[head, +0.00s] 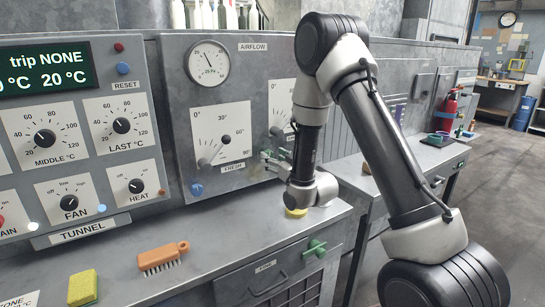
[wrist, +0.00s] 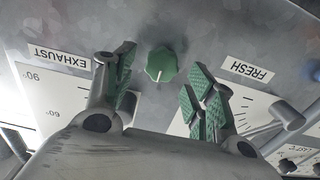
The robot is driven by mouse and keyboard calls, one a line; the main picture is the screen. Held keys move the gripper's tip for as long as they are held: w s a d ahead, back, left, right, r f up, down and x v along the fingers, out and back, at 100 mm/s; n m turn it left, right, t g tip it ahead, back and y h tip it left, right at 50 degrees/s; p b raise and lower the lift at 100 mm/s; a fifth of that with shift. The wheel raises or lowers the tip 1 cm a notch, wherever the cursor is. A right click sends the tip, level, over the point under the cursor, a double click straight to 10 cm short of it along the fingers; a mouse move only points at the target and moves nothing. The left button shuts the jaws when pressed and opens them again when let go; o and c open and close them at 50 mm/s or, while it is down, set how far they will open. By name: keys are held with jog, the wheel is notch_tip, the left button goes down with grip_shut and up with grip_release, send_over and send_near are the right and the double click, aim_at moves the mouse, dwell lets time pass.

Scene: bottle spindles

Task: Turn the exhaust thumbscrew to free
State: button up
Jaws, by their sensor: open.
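The exhaust thumbscrew, a green knob with a pale pointer line (wrist: 161,64), is on the grey panel in the wrist view, between the EXHAUST label (wrist: 58,58) and the FRESH label (wrist: 246,69). The wrist picture is roughly upside down. My gripper (wrist: 162,88) is open, with one green-padded finger on each side of the thumbscrew in the picture. No contact shows. In the head view my gripper (head: 274,161) is at the panel's right part, below the exhaust dial (head: 282,108). The thumbscrew cannot be made out there.
The fresh dial (head: 222,135) and its blue knob (head: 196,189) are left of my gripper. On the bench below lie an orange brush (head: 163,257), a yellow sponge (head: 82,287) and a yellow item (head: 296,212). A green handle (head: 315,248) sticks out from the bench front.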

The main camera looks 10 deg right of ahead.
jog(key=shift+x, duration=1.4)
jog(key=c, duration=1)
jog(key=shift+n, duration=0.4)
jog(key=n, duration=1.7)
jog(key=shift+s+a+f, duration=0.15)
jog(key=shift+a+f, duration=0.05)
